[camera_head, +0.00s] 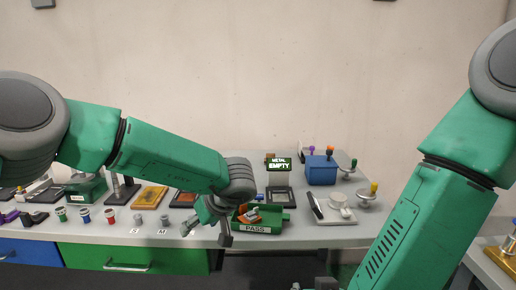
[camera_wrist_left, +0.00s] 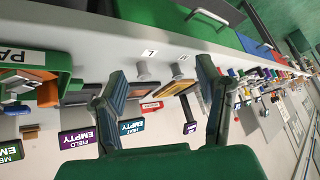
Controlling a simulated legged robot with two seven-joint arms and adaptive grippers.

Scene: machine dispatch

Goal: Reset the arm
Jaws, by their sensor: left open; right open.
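My left arm reaches in from the left in the head view, with its gripper (camera_head: 208,230) open and empty above the front edge of the table (camera_head: 300,235). In the left wrist view its two fingers (camera_wrist_left: 160,80) stand wide apart with nothing held between them. The gripper is just left of a green bin labelled PASS (camera_head: 258,229). My right arm comes down from the upper right; what seems to be its gripper (camera_head: 314,285) shows only in part at the bottom edge, and its fingers are mostly cut off.
Small grey metal parts (camera_head: 164,221) stand on labels left of the left gripper. Red, blue and green capped pieces (camera_head: 85,215) stand further left. A blue box (camera_head: 321,170), a small sign reading METAL EMPTY (camera_head: 278,163) and a scale-like device (camera_head: 336,214) are to the right.

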